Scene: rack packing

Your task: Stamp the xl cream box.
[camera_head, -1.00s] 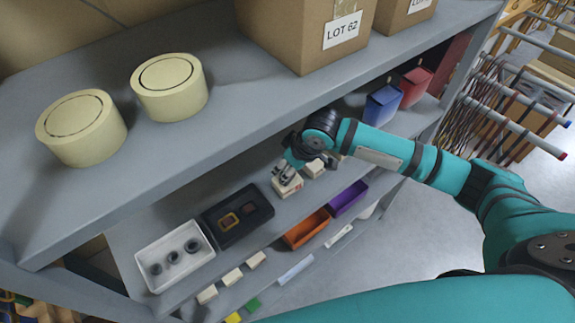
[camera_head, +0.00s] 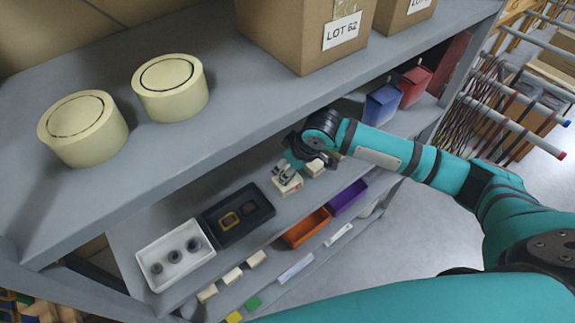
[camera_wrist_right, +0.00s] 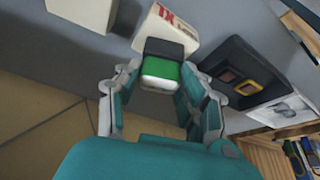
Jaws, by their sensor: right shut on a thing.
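The xl cream box (camera_head: 287,188) stands on the lower shelf, and its red "XL" marking shows in the right wrist view (camera_wrist_right: 157,32). My right gripper (camera_head: 287,172) is directly over this box. In the right wrist view, my right gripper (camera_wrist_right: 160,75) is shut on a stamp (camera_wrist_right: 162,72) with a green body, a black part and a pale end. The black part of the stamp is up against the cream box; I cannot tell whether it presses on it. A second cream box (camera_head: 315,168) is just right of the first. My left gripper is not in view.
A black tray (camera_head: 210,224) with a yellow-framed piece and a white tray (camera_head: 150,272) with dark round pieces lie to the left. Orange (camera_head: 303,240) and purple (camera_head: 337,205) bins are in front. The upper shelf (camera_head: 215,125) overhangs close behind my gripper.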

